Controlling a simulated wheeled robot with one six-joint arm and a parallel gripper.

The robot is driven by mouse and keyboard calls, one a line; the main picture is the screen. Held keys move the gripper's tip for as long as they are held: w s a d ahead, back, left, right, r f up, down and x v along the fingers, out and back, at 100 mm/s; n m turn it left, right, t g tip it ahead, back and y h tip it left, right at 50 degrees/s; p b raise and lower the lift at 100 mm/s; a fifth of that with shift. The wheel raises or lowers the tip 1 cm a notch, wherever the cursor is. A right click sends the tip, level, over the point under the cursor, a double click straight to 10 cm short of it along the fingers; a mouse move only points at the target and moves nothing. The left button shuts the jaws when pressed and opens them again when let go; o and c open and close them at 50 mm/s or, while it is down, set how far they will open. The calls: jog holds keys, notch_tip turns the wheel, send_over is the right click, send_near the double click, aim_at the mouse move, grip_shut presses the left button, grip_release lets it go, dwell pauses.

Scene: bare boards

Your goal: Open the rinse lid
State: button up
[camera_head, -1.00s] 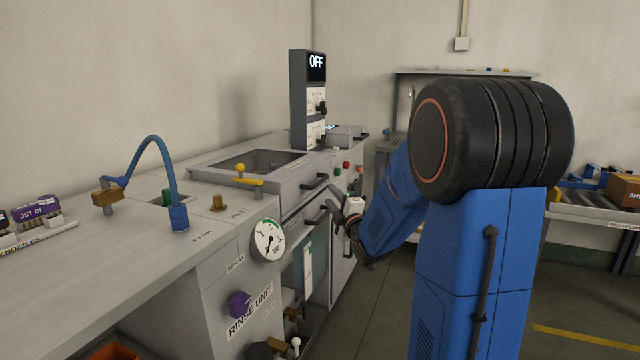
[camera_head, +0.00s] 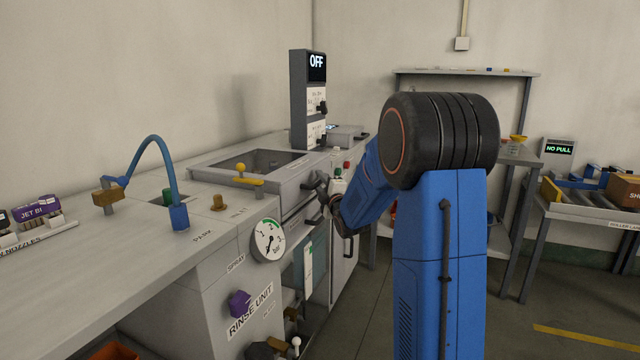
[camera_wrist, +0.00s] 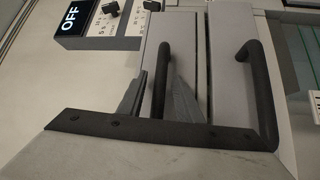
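The rinse lid (camera_head: 215,168) is a grey framed panel with a dark window on top of the rinse unit, and it lies closed. Its dark bar handle (camera_wrist: 162,75) shows in the wrist view, in front of the grey lid edge. My gripper (camera_wrist: 156,92) is open, with one grey finger on each side of this handle. The right finger looks very close to the bar; I cannot tell whether it touches. In the head view my gripper (camera_head: 325,190) is at the unit's front edge and partly hides the handle.
A second dark handle (camera_wrist: 252,70) is on the front just below the lid. The control column (camera_head: 308,100) reads OFF behind the lid.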

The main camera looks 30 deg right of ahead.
grip_shut()
